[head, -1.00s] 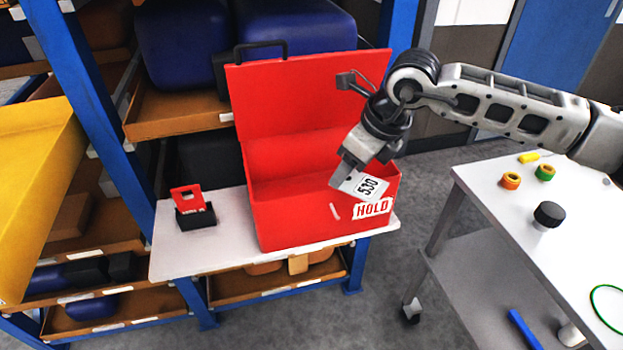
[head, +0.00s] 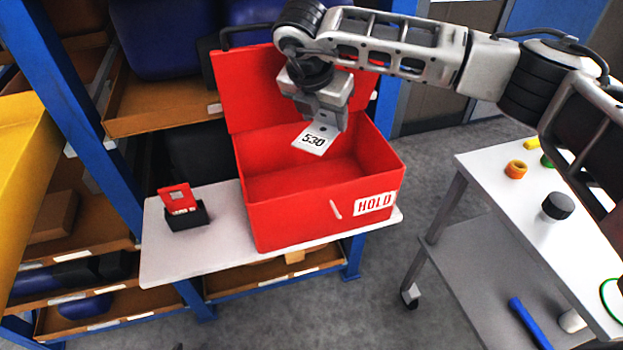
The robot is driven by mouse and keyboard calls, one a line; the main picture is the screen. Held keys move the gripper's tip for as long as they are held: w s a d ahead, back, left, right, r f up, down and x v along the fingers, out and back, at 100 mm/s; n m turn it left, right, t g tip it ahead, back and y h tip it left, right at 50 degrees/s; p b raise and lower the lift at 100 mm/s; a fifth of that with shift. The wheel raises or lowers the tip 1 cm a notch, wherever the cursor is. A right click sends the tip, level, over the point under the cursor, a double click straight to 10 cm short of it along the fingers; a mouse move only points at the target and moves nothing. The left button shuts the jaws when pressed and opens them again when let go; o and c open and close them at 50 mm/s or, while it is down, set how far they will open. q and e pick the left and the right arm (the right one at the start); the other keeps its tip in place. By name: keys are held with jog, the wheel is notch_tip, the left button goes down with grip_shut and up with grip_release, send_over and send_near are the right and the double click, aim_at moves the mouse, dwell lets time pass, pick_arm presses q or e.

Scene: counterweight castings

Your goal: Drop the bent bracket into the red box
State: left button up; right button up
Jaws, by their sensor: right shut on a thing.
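The red box (head: 300,219) stands open on a white shelf board, its lid raised at the back and a HOLD label on its front. My right gripper (head: 322,120), on the arm from the right, is over the box opening. It is shut on a thin white piece marked 530 (head: 315,139), which hangs tilted above the box floor. I cannot tell whether this piece is the bent bracket or a tag on it; the gripper hides its upper part. No other bracket shows. My left gripper is out of view.
A black holder with a red card (head: 182,207) stands left of the box on the white board (head: 160,257). A blue rack post (head: 65,100) rises at left. A white cart (head: 500,180) with rings and a black knob stands at right.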

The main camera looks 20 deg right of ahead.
aim_at(322, 131)
notch_tip(322, 131, down, 3)
jog(key=shift+f+b, duration=0.15)
jog(key=shift+b, duration=0.35)
jog(key=shift+f, duration=0.5)
jog(key=o, duration=1.2)
pick_arm(q)
jog(key=shift+d+f, duration=0.15)
pick_arm(e)
jog(key=shift+o, duration=0.3)
pick_arm(q)
jog(key=shift+f, duration=0.1)
